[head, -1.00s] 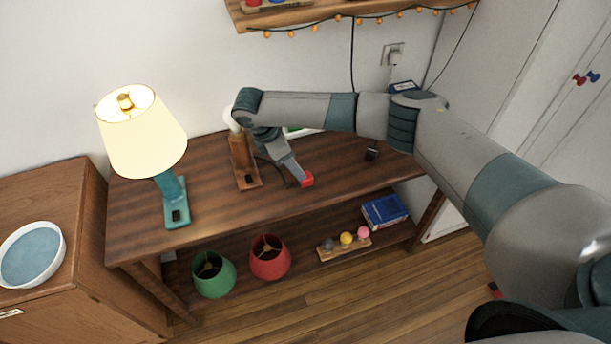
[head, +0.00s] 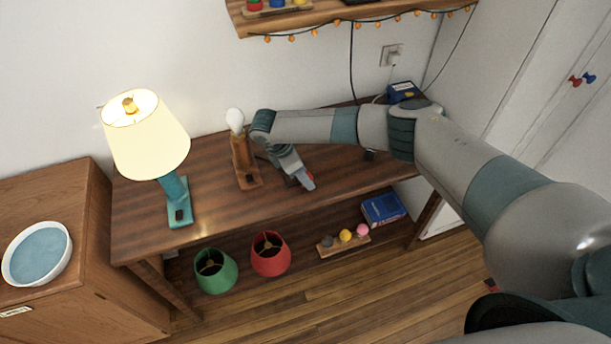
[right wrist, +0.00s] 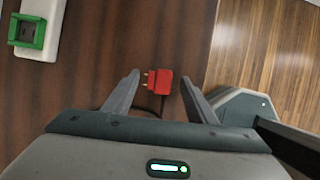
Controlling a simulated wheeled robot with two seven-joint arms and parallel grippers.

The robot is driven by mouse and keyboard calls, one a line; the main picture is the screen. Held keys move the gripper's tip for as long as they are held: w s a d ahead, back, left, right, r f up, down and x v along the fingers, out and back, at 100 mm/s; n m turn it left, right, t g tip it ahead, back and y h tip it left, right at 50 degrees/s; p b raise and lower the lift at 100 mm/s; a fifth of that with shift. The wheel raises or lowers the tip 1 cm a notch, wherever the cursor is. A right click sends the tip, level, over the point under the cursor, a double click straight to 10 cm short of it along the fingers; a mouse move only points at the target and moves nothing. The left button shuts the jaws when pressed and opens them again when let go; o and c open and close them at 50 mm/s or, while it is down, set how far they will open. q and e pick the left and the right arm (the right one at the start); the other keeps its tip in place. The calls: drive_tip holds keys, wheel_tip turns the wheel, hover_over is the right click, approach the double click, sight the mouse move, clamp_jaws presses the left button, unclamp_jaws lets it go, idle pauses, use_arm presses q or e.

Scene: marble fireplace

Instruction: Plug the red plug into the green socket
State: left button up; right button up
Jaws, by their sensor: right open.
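The red plug (right wrist: 164,81) lies over the dark wooden table (right wrist: 90,60), its two prongs pointing left in the right wrist view and a dark cable behind it. My right gripper (right wrist: 159,76) is open, with one finger on each side of the plug and a gap to both. In the head view the right gripper (head: 305,183) hangs low over the table's front part, and it mostly hides the plug. The green socket (right wrist: 27,33) sits on a white strip at the upper left of the right wrist view. My arm hides it in the head view. My left gripper is not in view.
A lit lamp (head: 145,135) and a wooden lamp base with a bare bulb (head: 235,119) stand left of my right gripper. Green (head: 214,270) and red (head: 270,254) shades are on the lower shelf. A blue box (head: 404,91) stands at the table's back right.

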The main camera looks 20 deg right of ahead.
drive_tip(key=shift+d+f, duration=0.2)
drive_tip(key=shift+f, duration=0.4)
drive_tip(key=c, duration=1.1)
drive_tip(key=shift+r, duration=0.1)
drive_tip(key=shift+r+b, duration=0.35)
drive_tip(key=shift+r, duration=0.3)
wheel_tip(320, 180, up, 3)
drive_tip(key=shift+w+f+b, duration=0.1)
drive_tip(key=shift+f+b, duration=0.1)
drive_tip(key=shift+b, duration=0.4)
drive_tip(key=s+d+r+b, duration=0.2)
drive_tip(key=s+r, duration=0.5)
drive_tip(key=s, duration=0.4)
drive_tip(key=shift+s+d, duration=0.15)
drive_tip(key=shift+d, duration=0.5)
